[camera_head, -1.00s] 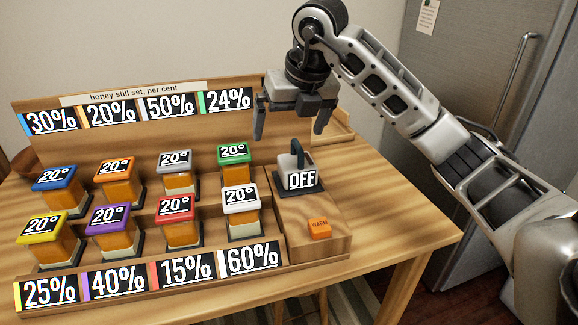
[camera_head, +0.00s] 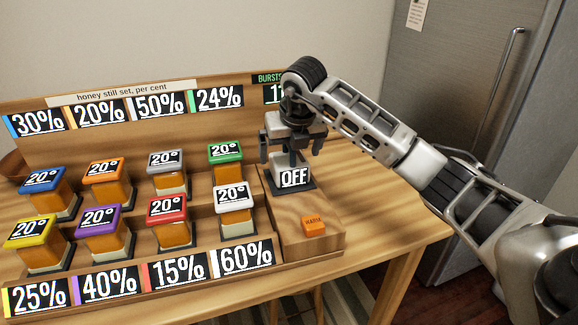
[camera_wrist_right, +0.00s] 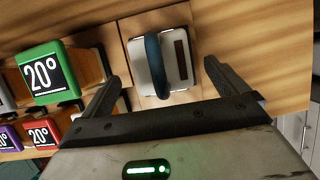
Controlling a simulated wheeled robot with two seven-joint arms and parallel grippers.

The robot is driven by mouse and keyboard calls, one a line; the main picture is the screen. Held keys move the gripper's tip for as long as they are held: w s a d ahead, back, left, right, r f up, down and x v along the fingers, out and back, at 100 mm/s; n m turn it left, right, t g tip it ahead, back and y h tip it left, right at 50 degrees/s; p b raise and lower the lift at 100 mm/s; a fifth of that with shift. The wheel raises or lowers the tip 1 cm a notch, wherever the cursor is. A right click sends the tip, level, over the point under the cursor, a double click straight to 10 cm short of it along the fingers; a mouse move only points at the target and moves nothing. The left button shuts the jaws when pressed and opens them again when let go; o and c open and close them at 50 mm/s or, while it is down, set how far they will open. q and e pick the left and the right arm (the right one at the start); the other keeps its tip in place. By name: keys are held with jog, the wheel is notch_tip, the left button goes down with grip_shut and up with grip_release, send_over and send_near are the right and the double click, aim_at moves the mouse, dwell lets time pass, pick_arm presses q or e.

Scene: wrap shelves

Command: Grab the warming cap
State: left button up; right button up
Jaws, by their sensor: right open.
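The warming cap (camera_head: 290,168) is a pale block on a dark base at the right of the wooden rack, with an OFF label (camera_head: 294,178) at its front. In the right wrist view the warming cap (camera_wrist_right: 180,62) shows a dark blue arched handle (camera_wrist_right: 157,66) and a dark strip on top. My right gripper (camera_head: 292,158) is open, pointing down just above the cap. In the wrist view its two fingers stand apart on either side of the cap, with nothing held. In the head view the gripper hides the cap's handle. My left gripper is not in view.
Two rows of honey jars with coloured lids, each reading 20°, such as the green-lidded jar (camera_head: 227,162), stand left of the cap. An orange button (camera_head: 314,224) sits in front of it. A sign panel (camera_head: 269,92) stands behind. The table (camera_head: 385,205) is clear at right.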

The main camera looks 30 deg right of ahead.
jog(key=shift+x, duration=1.55)
jog(key=c, duration=1.2)
jog(key=shift+r, duration=0.1)
jog(key=shift+c, duration=0.6)
jog(key=shift+r, duration=0.1)
